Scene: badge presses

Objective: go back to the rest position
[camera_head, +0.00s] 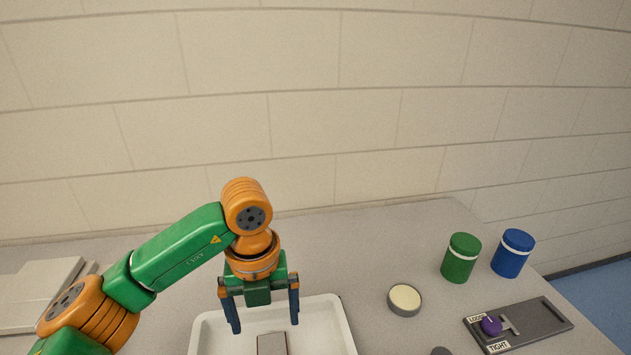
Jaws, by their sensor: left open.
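My left gripper (263,318) hangs pointing down over a white tray (341,322). Its two dark blue fingers are wide apart, with nothing seen between them. My left arm comes in from the lower left, green and orange. A grey-brown block (272,344) lies in the tray, below and between the fingers, cut off by the bottom edge of the picture. I cannot tell how far the fingertips are above the tray. My right gripper is not in view.
A round tin with a cream top (404,299) stands right of the tray. A green jar (461,258) and a blue jar (512,253) stand farther right. A dark plate with a purple knob (491,325) reads LOOSE and TIGHT. Pale slabs (36,292) lie left. A wall closes the back.

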